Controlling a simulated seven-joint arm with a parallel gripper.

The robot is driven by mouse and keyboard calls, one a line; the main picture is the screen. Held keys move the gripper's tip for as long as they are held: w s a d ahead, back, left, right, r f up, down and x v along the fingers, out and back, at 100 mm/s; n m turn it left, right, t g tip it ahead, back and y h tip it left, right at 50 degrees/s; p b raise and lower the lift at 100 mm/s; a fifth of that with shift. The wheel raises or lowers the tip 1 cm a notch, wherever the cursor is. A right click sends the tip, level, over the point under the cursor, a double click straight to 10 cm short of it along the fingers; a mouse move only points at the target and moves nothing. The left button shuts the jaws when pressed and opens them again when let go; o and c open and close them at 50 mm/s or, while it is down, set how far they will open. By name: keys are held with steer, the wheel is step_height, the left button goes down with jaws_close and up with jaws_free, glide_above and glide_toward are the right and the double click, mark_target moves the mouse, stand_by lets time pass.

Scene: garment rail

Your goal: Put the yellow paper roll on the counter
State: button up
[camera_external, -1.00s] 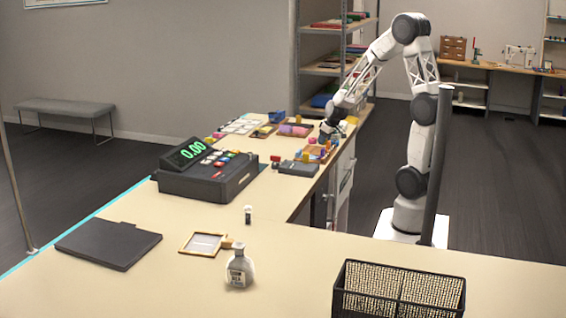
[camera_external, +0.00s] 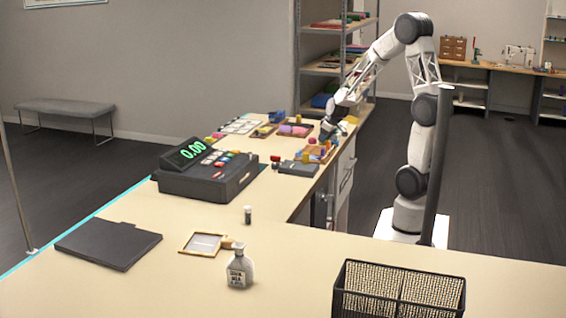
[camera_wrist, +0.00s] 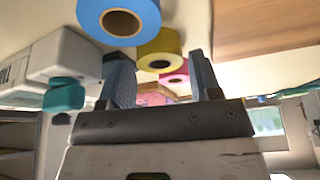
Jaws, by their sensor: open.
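The yellow paper roll (camera_wrist: 160,43) shows in the wrist view with its hollow core facing the camera. It appears beyond and between the two fingers of my gripper (camera_wrist: 158,56), which stand apart with nothing held. I cannot tell how far the roll is from the fingertips. In the external view my gripper (camera_external: 330,130) is low at the far right part of the counter (camera_external: 300,230), among small coloured items. I cannot single out the yellow roll with certainty there.
A blue roll (camera_wrist: 138,16) is close to the yellow one, and a pink roll (camera_wrist: 176,77) is behind it. A cash register (camera_external: 205,175), a bottle (camera_external: 239,268) and a black wire basket (camera_external: 400,270) stand on the counter. The near counter between them has bare room.

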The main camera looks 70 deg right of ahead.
steer(key=v, duration=1)
steer(key=shift+r, duration=0.45)
steer(key=s+a+r+n+g, duration=0.1)
steer(key=s+a+r, duration=0.2)
steer(key=a, duration=0.6)
steer(key=s+a+r, duration=0.2)
steer(key=s+a, duration=0.1)
steer(key=a, duration=0.6)
steer(key=s+a+r+n+g, duration=0.1)
steer(key=s+a+r, duration=0.1)
steer(key=s+a, duration=0.8)
steer(key=shift+s+y, duration=0.3)
steer(key=shift+s, duration=0.65)
